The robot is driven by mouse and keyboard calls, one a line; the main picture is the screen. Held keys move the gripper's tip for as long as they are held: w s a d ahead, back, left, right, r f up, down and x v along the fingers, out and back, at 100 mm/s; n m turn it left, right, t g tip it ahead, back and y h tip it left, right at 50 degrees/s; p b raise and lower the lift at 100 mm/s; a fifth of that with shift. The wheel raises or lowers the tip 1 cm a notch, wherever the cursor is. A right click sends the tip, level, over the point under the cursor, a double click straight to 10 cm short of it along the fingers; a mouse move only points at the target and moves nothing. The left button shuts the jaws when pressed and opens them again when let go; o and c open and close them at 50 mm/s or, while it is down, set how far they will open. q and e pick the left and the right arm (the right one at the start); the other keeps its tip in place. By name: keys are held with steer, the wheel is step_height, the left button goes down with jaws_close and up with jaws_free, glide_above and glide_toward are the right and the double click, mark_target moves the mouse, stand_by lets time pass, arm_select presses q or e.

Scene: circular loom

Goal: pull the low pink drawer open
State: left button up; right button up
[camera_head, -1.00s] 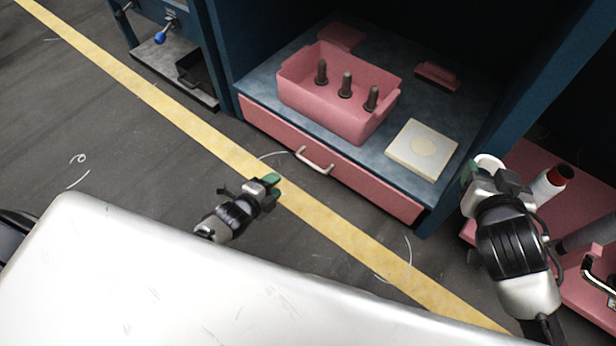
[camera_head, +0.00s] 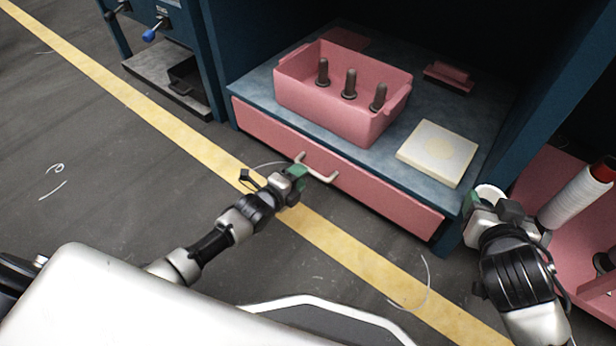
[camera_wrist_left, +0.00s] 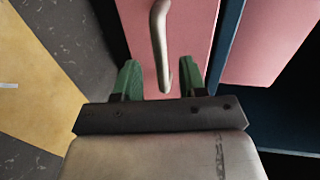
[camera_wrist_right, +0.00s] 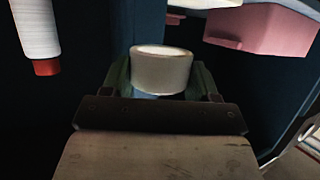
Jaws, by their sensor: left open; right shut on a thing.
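The low pink drawer (camera_head: 385,195) sits under the blue-grey shelf and looks shut. Its pale metal bar handle (camera_head: 318,169) is on the front; it also shows in the left wrist view (camera_wrist_left: 159,42). My left gripper (camera_head: 297,178) is open at the handle. In the left wrist view the end of the handle lies between its green fingertips (camera_wrist_left: 160,80), with gaps on both sides. My right gripper (camera_head: 490,200) is shut on a white roll (camera_wrist_right: 162,70), held beside the cabinet's right post.
On the shelf (camera_head: 260,90) stand a pink bin (camera_head: 335,110) with dark pegs and a cream block (camera_head: 438,152). The floor before the drawer is clear, with a yellow line (camera_head: 180,130).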

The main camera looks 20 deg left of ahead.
arm_select(q)
steer(key=b+x, duration=0.2)
steer(key=x, duration=0.1)
steer(key=shift+w+d+f, duration=0.1)
steer(key=shift+w+f, duration=0.1)
steer(key=shift+w, duration=0.1)
steer(key=shift+w+d, duration=0.1)
steer(key=shift+w, duration=0.25)
arm_select(e)
step_height(320, 180, down, 3)
steer(key=shift+f, duration=0.1)
arm_select(q)
jaws_close()
